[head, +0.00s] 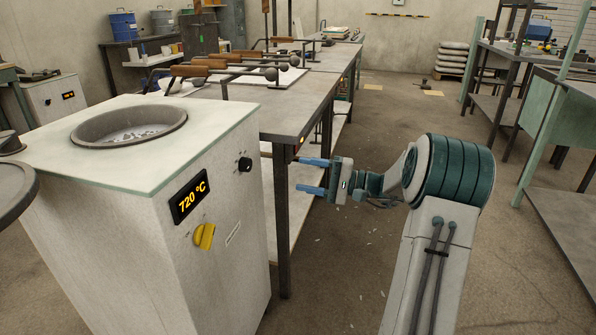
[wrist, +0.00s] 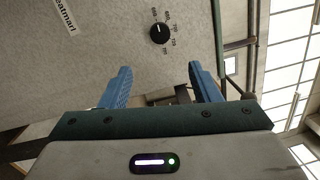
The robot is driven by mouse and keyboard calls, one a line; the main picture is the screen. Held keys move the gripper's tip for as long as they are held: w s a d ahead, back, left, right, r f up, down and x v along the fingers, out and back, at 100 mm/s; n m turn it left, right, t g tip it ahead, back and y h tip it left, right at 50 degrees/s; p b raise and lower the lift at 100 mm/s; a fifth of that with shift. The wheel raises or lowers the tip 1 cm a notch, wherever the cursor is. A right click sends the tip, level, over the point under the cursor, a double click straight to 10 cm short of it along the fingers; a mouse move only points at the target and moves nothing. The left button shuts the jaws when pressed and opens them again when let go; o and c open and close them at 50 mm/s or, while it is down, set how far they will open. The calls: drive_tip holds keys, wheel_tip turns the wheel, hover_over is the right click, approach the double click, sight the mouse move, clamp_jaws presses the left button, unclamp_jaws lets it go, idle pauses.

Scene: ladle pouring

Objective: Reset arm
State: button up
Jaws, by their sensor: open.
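My gripper (head: 302,176) is in the middle of the head view, just right of the furnace's right edge. Its two blue fingers are apart, pointing left, with nothing between them. In the wrist view my gripper (wrist: 160,85) also shows both blue fingers spread and empty. My arm reaches up from the bottom right of the head view and bends left at a teal-banded joint.
A white furnace (head: 225,215) with a 720 °C display, a yellow knob (head: 204,236) and a round crucible (head: 128,126) fills the left. A metal table (head: 285,105) with several ladles stands behind it. Floor right of my arm is clear; a bench (head: 565,200) stands far right.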

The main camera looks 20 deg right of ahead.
idle(0.4)
drive_tip(key=s+a+r+n+g+h+p, duration=0.4)
drive_tip(key=s+a+r+g+h+p, duration=0.3)
drive_tip(key=s+a+r+p, duration=0.55)
drive_tip(key=s+r+n+h+p, duration=0.4)
drive_tip(key=s+r+h+p, duration=0.5)
drive_tip(key=s+r+p, duration=0.5)
drive_tip(key=s+p, duration=0.3)
drive_tip(key=p, duration=0.3)
drive_tip(key=shift+s, duration=0.15)
drive_tip(key=c, duration=0.5)
drive_tip(key=shift+o, duration=0.2)
drive_tip(key=shift+a, duration=0.1)
